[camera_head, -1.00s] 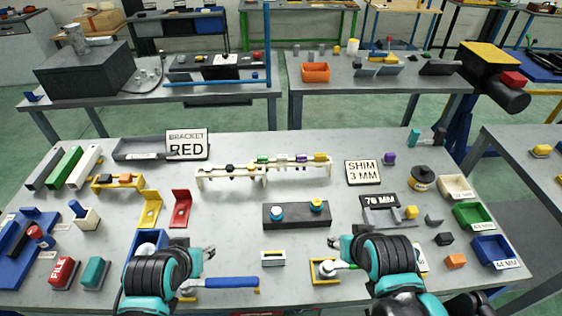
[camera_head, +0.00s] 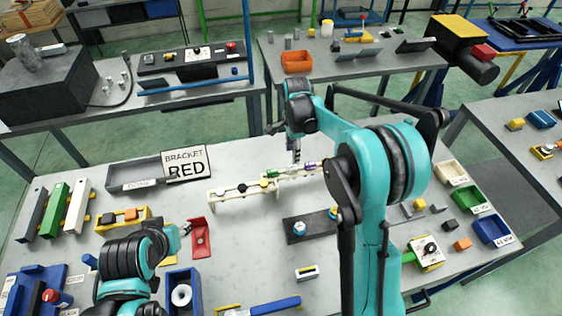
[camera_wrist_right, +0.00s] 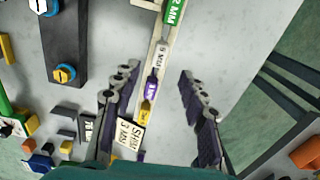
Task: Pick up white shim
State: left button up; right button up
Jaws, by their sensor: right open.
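The cream rack (camera_head: 236,200) stands mid-table with small coloured shims along its top. In the right wrist view the white shim (camera_wrist_right: 160,60) lies on the rack between the green shim (camera_wrist_right: 173,12) and the purple shim (camera_wrist_right: 152,88), with a yellow one (camera_wrist_right: 145,114) beyond. My right gripper (camera_wrist_right: 158,72) is open, its fingers on either side of the rack near the white and purple shims, holding nothing. In the head view the right gripper (camera_head: 296,152) is over the rack's far right part. My left gripper (camera_head: 185,229) is by the red bracket; its jaws are unclear.
The SHIM 3 MM sign (camera_wrist_right: 130,133) stands near the rack's end. A dark block with blue and yellow knobs (camera_head: 300,231) is in front of the rack. A grey tray (camera_head: 138,175) and BRACKET RED sign (camera_head: 186,162) are behind left. My right arm hides table to the right.

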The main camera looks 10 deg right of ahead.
aim_at(292, 167)
jog(key=shift+w+a+f+m, duration=0.1)
jog(key=shift+w+f+m, duration=0.2)
jog(key=shift+w, duration=0.1)
jog(key=shift+f, duration=0.35)
jog(key=f, duration=0.2)
jog(key=f+b, duration=0.1)
jog(key=f, duration=0.4)
jog(key=shift+s+f, duration=0.1)
jog(key=shift+s, duration=0.2)
grip_shut()
